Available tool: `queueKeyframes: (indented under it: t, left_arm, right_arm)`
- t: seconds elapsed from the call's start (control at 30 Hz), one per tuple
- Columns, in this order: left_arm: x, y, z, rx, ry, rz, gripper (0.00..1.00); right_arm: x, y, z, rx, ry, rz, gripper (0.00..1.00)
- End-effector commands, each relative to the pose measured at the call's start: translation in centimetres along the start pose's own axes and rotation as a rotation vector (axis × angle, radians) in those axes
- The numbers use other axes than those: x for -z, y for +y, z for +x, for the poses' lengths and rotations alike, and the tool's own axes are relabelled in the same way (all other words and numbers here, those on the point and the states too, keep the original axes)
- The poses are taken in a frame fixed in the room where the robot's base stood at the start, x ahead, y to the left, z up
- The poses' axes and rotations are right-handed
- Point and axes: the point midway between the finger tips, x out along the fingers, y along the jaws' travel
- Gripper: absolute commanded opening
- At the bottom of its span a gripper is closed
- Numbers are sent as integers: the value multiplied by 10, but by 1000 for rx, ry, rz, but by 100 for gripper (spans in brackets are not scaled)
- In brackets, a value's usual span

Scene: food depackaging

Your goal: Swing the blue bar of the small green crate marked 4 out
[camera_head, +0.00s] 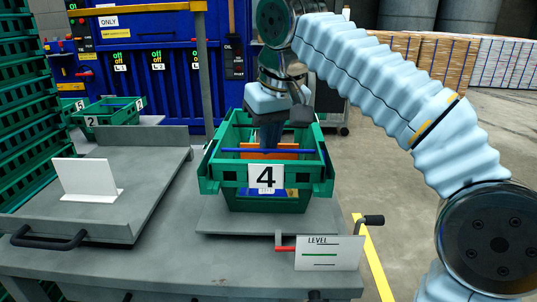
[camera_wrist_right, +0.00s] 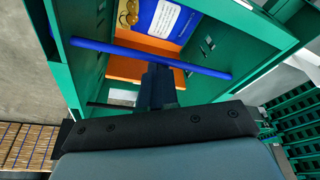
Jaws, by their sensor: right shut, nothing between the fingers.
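The small green crate marked 4 (camera_head: 215,174) stands on a grey plate at the front of the table, with a white "4" card (camera_head: 265,178) on its near side. Its blue bar (camera_head: 235,150) runs across the crate's opening. The bar also spans the crate in the right wrist view (camera_wrist_right: 110,49). My right gripper (camera_head: 269,147) points down over the crate, shut and empty. In the right wrist view its fingertips (camera_wrist_right: 158,70) are right at the bar's middle; whether they touch it I cannot tell. My left gripper is out of view.
Inside the crate are something orange (camera_wrist_right: 128,68) and a blue item with a white label (camera_wrist_right: 172,18). A grey tray (camera_head: 140,160) with a blank white card is at left. Green crates (camera_head: 110,112) stand behind. A crank (camera_head: 372,220) and LEVEL card (camera_head: 330,254) are at the front right.

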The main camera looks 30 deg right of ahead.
Motion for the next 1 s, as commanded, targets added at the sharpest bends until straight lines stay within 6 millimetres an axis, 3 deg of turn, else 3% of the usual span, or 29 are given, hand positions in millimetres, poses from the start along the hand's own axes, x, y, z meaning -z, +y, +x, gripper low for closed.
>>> queueKeyframes:
  t: [1.0]
  left_arm:
    - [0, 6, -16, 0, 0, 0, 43]
  right_arm:
    - [-7, -8, -22, 1, -2, -1, 0]
